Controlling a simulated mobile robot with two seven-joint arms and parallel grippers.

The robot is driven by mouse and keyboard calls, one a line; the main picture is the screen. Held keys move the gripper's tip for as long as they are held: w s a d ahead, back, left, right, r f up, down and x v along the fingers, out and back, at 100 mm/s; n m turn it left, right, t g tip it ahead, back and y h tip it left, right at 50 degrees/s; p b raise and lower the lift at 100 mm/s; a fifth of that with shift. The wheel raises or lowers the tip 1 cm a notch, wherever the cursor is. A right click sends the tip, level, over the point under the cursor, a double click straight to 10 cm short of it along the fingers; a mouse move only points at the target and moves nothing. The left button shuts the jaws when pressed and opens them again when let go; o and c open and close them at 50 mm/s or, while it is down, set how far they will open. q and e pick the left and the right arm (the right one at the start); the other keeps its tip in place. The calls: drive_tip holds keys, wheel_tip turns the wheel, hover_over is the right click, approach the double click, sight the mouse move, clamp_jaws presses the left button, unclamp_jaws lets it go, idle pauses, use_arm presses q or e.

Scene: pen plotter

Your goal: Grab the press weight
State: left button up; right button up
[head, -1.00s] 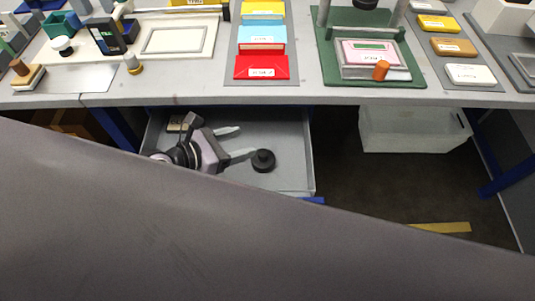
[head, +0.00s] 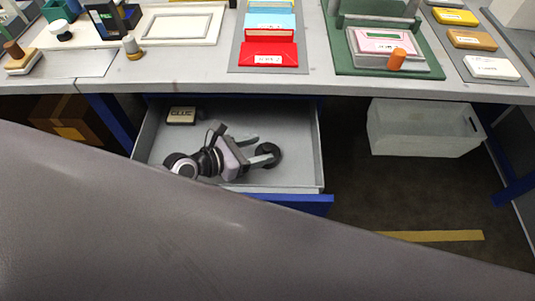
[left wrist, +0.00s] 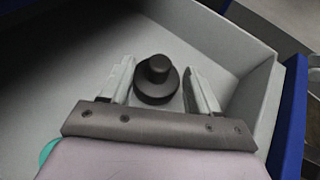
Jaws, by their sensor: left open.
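The press weight (head: 268,157) is a round black disc with a knob on top, lying in the open drawer (head: 297,122). My left gripper (head: 262,149) is inside the drawer with its fingers at the weight. In the left wrist view the weight (left wrist: 156,84) lies between the two open fingers of the left gripper (left wrist: 160,88). The fingers stand on either side of it, with a small gap visible at least on the right. My right gripper is not in view.
A small dark box with a light label (head: 181,116) lies at the drawer's back left. The drawer walls surround the gripper, and the workbench (head: 190,80) edge is above and behind. A white bin (head: 420,135) stands under the bench at right.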

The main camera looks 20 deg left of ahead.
sight(268, 145)
use_arm(q)
drive_tip(key=shift+b+x, duration=0.3)
drive_tip(key=shift+x, duration=1.65)
drive_tip(key=shift+s, duration=0.1)
clamp_jaws()
drive_tip(key=shift+r, duration=0.15)
drive_tip(key=shift+r, duration=0.15)
